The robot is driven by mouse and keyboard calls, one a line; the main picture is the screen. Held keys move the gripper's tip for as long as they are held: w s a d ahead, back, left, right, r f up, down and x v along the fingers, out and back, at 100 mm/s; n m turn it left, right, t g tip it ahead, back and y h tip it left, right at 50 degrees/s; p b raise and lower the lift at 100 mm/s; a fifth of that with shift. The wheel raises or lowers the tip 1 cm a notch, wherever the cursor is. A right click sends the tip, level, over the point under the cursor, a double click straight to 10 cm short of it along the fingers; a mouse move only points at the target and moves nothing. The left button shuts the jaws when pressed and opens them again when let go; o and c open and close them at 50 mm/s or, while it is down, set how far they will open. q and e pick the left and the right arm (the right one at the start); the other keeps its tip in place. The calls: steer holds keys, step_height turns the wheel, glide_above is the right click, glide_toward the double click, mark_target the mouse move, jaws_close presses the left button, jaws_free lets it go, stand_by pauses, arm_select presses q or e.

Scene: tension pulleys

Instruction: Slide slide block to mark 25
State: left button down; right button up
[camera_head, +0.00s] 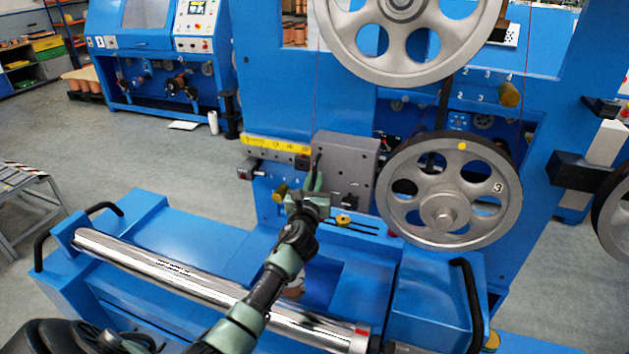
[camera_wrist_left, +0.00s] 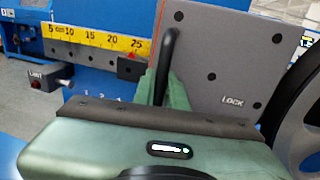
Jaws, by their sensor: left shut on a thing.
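The slide block is a grey plate (camera_head: 347,160) on the blue machine, right of a yellow scale (camera_head: 275,144). In the left wrist view the slide block (camera_wrist_left: 225,55) carries the word LOCK and a black upright handle (camera_wrist_left: 167,62). The scale (camera_wrist_left: 95,38) there reads 5 cm to 25. A small black tab (camera_wrist_left: 130,68) sits under the 25 label, near the block's left edge. My left gripper (camera_head: 316,182) is shut on the handle at the block's front left. Its fingers partly hide the handle's lower part. My right gripper is not in view.
A large spoked wheel (camera_head: 445,190) stands close to the right of the block, and another wheel (camera_head: 400,35) is above. A steel roller (camera_head: 165,268) lies in front, under my left arm.

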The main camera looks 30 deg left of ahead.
arm_select(q)
steer(key=shift+d, duration=0.3)
steer(key=c, duration=1.5)
jaws_free()
steer(key=shift+o, duration=0.2)
steer(key=v, duration=0.7)
steer(key=shift+s+d+b, duration=0.2)
steer(key=shift+s+b, duration=0.1)
steer(key=shift+b, duration=0.05)
